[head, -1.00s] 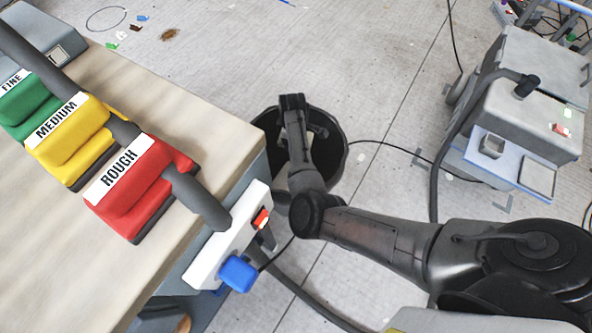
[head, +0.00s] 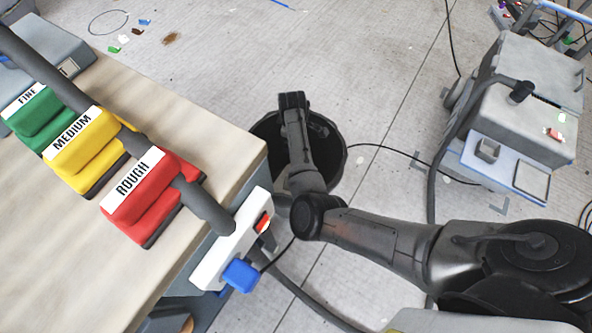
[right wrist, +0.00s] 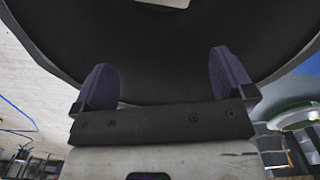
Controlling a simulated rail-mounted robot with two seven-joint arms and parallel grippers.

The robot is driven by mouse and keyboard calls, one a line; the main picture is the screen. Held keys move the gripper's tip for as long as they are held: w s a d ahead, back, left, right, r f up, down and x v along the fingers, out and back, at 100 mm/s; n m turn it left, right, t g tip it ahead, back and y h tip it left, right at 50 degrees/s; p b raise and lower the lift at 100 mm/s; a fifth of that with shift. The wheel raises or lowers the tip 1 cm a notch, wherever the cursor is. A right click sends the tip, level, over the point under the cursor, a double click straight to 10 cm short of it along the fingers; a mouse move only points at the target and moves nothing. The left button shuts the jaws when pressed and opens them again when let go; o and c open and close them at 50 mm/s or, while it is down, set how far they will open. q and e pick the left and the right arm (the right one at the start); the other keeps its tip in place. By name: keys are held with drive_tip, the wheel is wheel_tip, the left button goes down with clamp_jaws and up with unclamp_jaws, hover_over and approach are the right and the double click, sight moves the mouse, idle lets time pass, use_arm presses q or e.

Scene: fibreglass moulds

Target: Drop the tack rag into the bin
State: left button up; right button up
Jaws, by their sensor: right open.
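The bin (head: 334,150) is a round black bucket on the floor beside the end of the workbench. My right gripper (head: 292,98) is over it, and my forearm covers part of its opening. In the right wrist view my right gripper (right wrist: 163,82) is open, with two purple-grey fingers apart and nothing between them. The dark inside of the bin (right wrist: 160,55) fills the space beyond the fingers. A small pale thing (right wrist: 166,3) shows at the top edge against it, and I cannot tell whether it is the tack rag. My left gripper is not in view.
The workbench (head: 200,120) at left carries green, yellow and red sanding blocks (head: 140,195) labelled FINE, MEDIUM and ROUGH. A grey machine (head: 525,110) stands at right. Cables and a hose cross the floor. Open floor lies behind the bin.

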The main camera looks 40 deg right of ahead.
wheel_tip(320, 180, up, 10)
drive_tip(key=p, duration=0.5)
drive_tip(key=shift+r, duration=0.1)
drive_tip(key=shift+d, duration=0.15)
